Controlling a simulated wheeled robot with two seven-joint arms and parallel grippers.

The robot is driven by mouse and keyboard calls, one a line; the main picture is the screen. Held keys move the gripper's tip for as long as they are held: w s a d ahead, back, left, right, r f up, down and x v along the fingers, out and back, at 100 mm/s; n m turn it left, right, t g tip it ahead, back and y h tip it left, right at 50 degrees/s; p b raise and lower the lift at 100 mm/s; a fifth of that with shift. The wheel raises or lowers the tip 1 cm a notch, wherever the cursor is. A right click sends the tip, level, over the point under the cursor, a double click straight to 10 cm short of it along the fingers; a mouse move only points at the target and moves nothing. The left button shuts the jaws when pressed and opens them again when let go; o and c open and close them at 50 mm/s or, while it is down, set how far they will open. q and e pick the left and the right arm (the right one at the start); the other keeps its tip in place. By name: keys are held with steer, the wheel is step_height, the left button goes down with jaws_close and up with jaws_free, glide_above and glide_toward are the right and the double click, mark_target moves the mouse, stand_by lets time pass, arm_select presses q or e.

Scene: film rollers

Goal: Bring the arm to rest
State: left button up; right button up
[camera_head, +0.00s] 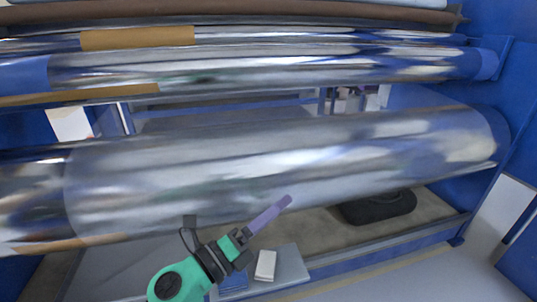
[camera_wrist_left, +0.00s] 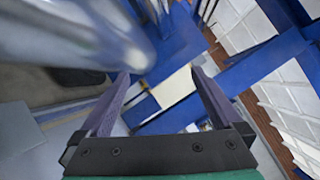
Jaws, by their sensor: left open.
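My left gripper (camera_head: 288,202) is in the lower middle of the head view, on a green and black arm, with purple fingers in front of the large silver film roller (camera_head: 300,160). In the left wrist view the two purple fingers (camera_wrist_left: 158,76) are spread apart with nothing between them. The same silver roller (camera_wrist_left: 70,35) passes at upper left there, beyond the left finger. I cannot tell from these views whether the fingertips touch it. My right gripper is not in either view.
More film rollers (camera_head: 260,68) lie above on the blue frame (camera_head: 510,60). A dark object (camera_head: 378,207) lies on the lower shelf, and a small white item (camera_head: 265,265) sits on a grey panel below the gripper. Open floor shows at lower right.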

arm_select(q)
steer(key=w+a+n+t+y, duration=0.45)
steer(key=a+n+y, duration=0.3)
steer(key=n, duration=0.45)
steer(key=s+a+f+n+g+y, duration=0.25)
steer(key=a+f+n+y, duration=0.45)
steer(key=a+f+n, duration=0.45)
steer(key=s+a+f+n+g, duration=0.2)
steer(key=s+f+n+g, duration=0.2)
steer(key=s+f+g, duration=0.35)
steer(key=s+a+f+n+g, duration=0.3)
steer(key=s+f+n+g, duration=0.1)
steer(key=s+f, duration=0.55)
step_height(320, 180, down, 16)
steer(key=s+g+p, duration=0.2)
steer(key=s+p, duration=0.1)
steer(key=p, duration=0.3)
steer(key=s+a+f+p, duration=0.1)
steer(key=s+f, duration=0.3)
steer(key=s, duration=0.4)
steer(key=s+a+f+p, duration=0.1)
steer(key=s+f+p, duration=0.3)
steer(key=s, duration=0.4)
steer(key=shift+s+a+f+g, duration=0.15)
steer(key=shift+a+f+g, duration=0.2)
steer(key=shift+f, duration=0.45)
